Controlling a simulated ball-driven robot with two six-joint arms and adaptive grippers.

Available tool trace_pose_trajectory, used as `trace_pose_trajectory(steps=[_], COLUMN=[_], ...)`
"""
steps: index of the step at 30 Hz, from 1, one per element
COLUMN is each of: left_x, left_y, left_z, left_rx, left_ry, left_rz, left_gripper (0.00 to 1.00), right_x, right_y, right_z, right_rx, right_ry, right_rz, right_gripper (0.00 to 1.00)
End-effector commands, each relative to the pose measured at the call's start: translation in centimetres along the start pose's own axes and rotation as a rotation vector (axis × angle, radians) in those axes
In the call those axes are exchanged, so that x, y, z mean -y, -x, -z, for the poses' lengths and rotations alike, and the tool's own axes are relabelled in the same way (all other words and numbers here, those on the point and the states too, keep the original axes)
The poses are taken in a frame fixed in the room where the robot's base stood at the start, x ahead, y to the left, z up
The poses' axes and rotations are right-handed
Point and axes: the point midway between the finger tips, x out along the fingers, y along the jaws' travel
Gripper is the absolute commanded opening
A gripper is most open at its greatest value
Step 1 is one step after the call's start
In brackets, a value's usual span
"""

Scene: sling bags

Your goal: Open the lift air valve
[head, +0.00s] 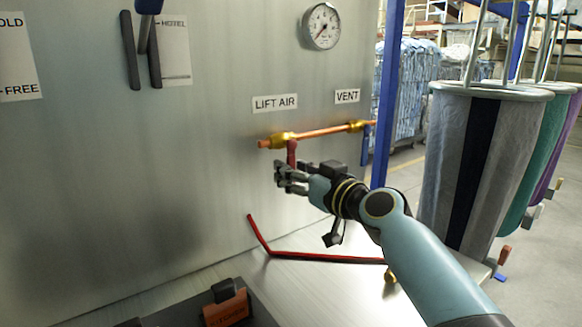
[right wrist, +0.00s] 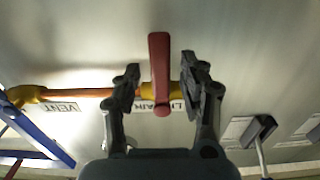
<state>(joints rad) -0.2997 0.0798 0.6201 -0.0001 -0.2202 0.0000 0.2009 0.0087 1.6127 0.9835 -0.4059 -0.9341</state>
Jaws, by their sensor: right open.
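The lift air valve has a brass body (head: 284,138) on a copper pipe, below the LIFT AIR label (head: 275,103). Its red handle (head: 291,153) points down, across the pipe. In the right wrist view, the red handle (right wrist: 160,72) stands between the two fingers. My right gripper (head: 283,176) is open at the handle's lower end; it also shows in the right wrist view (right wrist: 161,80), with a gap visible on each side of the handle. My left gripper is not in view.
A pressure gauge (head: 322,26) is above. The VENT valve's blue handle (head: 366,136) hangs at the right. A bent red bar (head: 320,257) lies below, in front of the panel. A blue post (head: 388,95) and hanging sling bags (head: 445,160) stand at the right.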

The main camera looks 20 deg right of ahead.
Motion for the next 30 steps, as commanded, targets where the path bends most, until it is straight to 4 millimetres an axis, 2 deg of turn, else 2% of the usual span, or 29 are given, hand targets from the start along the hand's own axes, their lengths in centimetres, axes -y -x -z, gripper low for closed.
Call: trace_pose_trajectory(steps=[4,13,22,30], left_x=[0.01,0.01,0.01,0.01], left_y=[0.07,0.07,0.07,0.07], left_z=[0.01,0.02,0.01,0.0], left_rx=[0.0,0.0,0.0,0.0], left_ry=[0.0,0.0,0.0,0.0], left_rz=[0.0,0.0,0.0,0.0], left_gripper=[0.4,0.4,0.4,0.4], right_x=[0.0,0.02,0.02,0.01], right_y=[-1.12,-1.28,-1.26,-1.25], right_z=[0.0,-0.05,-0.05,-0.05], right_rx=[0.0,0.001,0.001,0.001], right_ry=[0.0,0.0,0.0,0.0], right_rz=[0.0,0.0,0.0,0.0], right_gripper=[0.42,0.41,0.02,0.0])
